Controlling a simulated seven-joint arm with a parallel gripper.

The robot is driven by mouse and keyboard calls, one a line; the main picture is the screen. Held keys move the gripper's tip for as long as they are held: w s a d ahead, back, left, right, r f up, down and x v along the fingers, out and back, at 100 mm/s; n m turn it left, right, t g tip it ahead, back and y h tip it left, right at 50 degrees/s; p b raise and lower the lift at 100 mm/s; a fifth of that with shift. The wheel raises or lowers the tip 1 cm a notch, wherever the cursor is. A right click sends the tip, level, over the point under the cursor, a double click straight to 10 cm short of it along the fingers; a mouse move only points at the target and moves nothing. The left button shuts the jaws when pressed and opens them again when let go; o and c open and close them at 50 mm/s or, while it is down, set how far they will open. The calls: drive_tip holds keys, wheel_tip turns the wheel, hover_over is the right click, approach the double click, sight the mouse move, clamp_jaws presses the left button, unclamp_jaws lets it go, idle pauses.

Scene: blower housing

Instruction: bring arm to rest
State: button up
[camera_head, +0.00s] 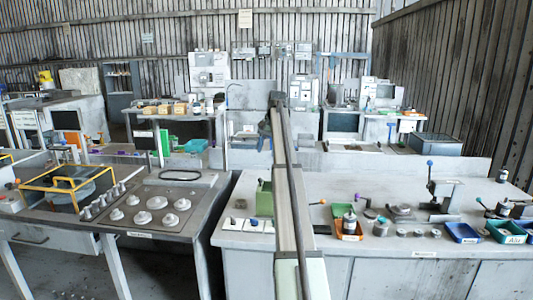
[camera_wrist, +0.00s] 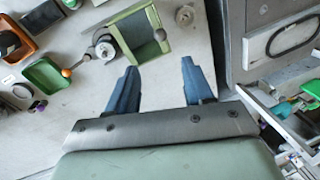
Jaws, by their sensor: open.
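My gripper (camera_wrist: 158,68) shows in the wrist view with its two blue fingers spread wide apart. Nothing is between the fingers. A grey bench top lies below them, and a green square box (camera_wrist: 118,42) appears just beyond the fingertips; I cannot tell the height between them. The fingers cannot be made out clearly there.
In the head view, a green box (camera_head: 264,198) stands beside my arm on the right bench (camera_head: 350,262). Blue tray (camera_head: 462,232), green tray (camera_head: 505,231) and a lever press (camera_head: 440,190) stand further right. The left bench holds a yellow frame (camera_head: 62,183) and several round metal parts.

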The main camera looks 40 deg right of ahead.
idle(0.5)
drive_tip(key=s+a+f+n+g, duration=0.1)
drive_tip(key=s+a+f+n, duration=0.1)
drive_tip(key=s+a+f, duration=1.05)
drive_tip(key=s+a+f+n+g+y, duration=0.1)
drive_tip(key=s+a+f, duration=0.4)
drive_tip(key=a+f, duration=1.4)
drive_tip(key=s+a+f+n+g, duration=0.15)
drive_tip(key=s+a+f, duration=0.75)
drive_tip(key=f, duration=1.5)
drive_tip(key=s+a+f+n+g, duration=0.1)
drive_tip(key=s+a+f, duration=0.3)
drive_tip(key=s, duration=0.6)
drive_tip(key=s+a+f+n+g+h, duration=0.1)
drive_tip(key=s+a+f+n+g, duration=0.1)
drive_tip(key=s+f, duration=0.7)
drive_tip(key=s+a+f+n+g+h, duration=0.1)
drive_tip(key=s+a+f+n+g, duration=0.1)
drive_tip(key=s+a+f, duration=0.4)
drive_tip(key=s+n, duration=0.1)
drive_tip(key=s, duration=0.4)
drive_tip(key=shift+f+n, duration=0.15)
drive_tip(key=shift+n, duration=0.2)
drive_tip(key=shift+o, duration=0.3)
